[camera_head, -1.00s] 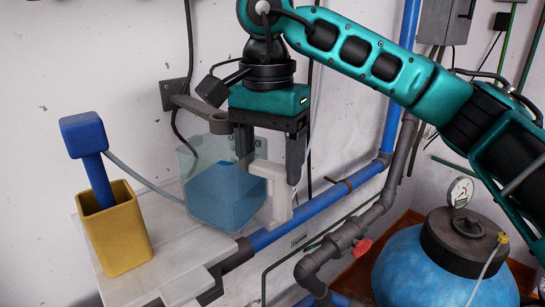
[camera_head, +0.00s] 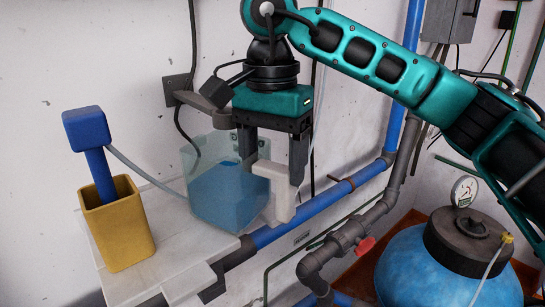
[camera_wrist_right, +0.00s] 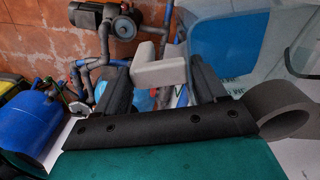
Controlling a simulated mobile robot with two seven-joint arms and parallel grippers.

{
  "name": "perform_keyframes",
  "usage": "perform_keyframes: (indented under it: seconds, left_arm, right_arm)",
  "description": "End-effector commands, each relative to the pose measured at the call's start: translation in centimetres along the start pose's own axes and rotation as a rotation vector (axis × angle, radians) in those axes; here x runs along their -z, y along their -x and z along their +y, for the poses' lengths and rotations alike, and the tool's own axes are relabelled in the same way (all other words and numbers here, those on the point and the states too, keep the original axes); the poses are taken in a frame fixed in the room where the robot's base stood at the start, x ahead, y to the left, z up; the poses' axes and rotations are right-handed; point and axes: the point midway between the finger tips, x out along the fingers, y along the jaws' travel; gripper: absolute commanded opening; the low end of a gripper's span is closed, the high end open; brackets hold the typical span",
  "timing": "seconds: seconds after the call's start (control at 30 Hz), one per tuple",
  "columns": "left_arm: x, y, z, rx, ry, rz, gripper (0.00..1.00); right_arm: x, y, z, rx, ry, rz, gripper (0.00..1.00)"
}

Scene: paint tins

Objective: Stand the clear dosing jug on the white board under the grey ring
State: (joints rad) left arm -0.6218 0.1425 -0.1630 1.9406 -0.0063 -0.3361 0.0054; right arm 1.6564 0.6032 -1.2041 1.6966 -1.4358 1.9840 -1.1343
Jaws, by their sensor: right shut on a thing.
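The clear dosing jug (camera_head: 228,198) holds blue liquid and has a pale handle (camera_head: 284,205). My right gripper (camera_head: 272,168) is shut on this handle, which also shows between the fingers in the right wrist view (camera_wrist_right: 158,72). The jug looks roughly upright, over the back right part of the white board (camera_head: 185,248). I cannot tell whether its base touches the board. The grey ring (camera_wrist_right: 284,108) shows at the right of the wrist view. In the head view its wall bracket (camera_head: 200,104) is just above the jug, and the gripper partly hides it. My left gripper is not in view.
A yellow container (camera_head: 120,235) with a blue-headed tool (camera_head: 86,130) stands on the board's left part. A thin hose (camera_head: 145,172) runs from the tool towards the jug. Blue pipe (camera_head: 320,203) and grey pipe run right of the board. A blue tank (camera_head: 440,270) stands lower right.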

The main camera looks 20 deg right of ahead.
Motion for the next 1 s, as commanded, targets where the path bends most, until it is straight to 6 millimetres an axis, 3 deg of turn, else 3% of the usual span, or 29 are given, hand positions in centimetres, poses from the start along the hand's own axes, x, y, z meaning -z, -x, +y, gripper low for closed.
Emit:
perform_keyframes:
  seconds: [0.3, 0.33, 0.4, 0.63, 1.0]
  left_arm:
    - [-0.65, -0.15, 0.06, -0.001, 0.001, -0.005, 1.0]
    - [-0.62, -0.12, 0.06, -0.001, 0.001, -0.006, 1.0]
    - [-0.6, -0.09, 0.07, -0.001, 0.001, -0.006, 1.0]
    - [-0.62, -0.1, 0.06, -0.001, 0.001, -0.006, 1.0]
    - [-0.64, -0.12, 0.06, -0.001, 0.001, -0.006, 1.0]
  right_arm:
    - [0.01, -0.46, -0.05, 0.006, -0.001, 0.001, 0.0]
    - [0.01, -0.4, -0.05, 0.006, -0.001, 0.001, 0.73]
    - [0.01, -0.38, -0.04, 0.006, -0.001, 0.001, 0.79]
    - [0.01, -0.48, -0.02, 0.002, 0.0, 0.0, 1.0]
    - [0.0, -0.76, 0.01, -0.005, 0.0, -0.001, 1.0]
